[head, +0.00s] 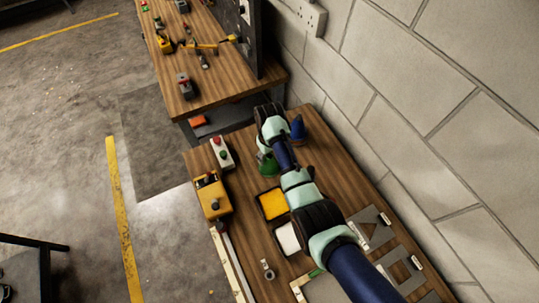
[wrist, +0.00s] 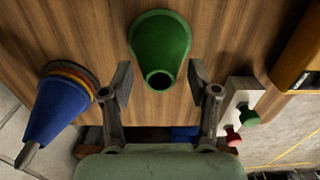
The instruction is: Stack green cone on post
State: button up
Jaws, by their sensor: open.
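The green cone (wrist: 160,40) stands on the wooden bench, its narrow open top toward the wrist camera. In the head view the green cone (head: 267,167) is partly hidden by my arm. My gripper (wrist: 160,72) is open, one finger on each side of the cone's near part, with visible gaps and nothing held. The post (wrist: 29,156) shows as a grey tip out of the blue cone (wrist: 55,112) at the left of the wrist view. Orange and yellow rims show under the blue cone. In the head view the blue cone (head: 298,128) is near the wall.
A button box (head: 221,153) with red and green buttons and a yellow case (head: 212,198) stand along the bench's left edge. A yellow-filled tray (head: 273,204) and a white-filled tray (head: 288,239) lie nearer. Metal plates (head: 371,229) lie at right, beside the block wall (head: 400,110).

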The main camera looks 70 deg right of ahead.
jog(key=c, duration=0.9)
jog(key=shift+r+p, duration=1.75)
jog(key=shift+p, duration=0.2)
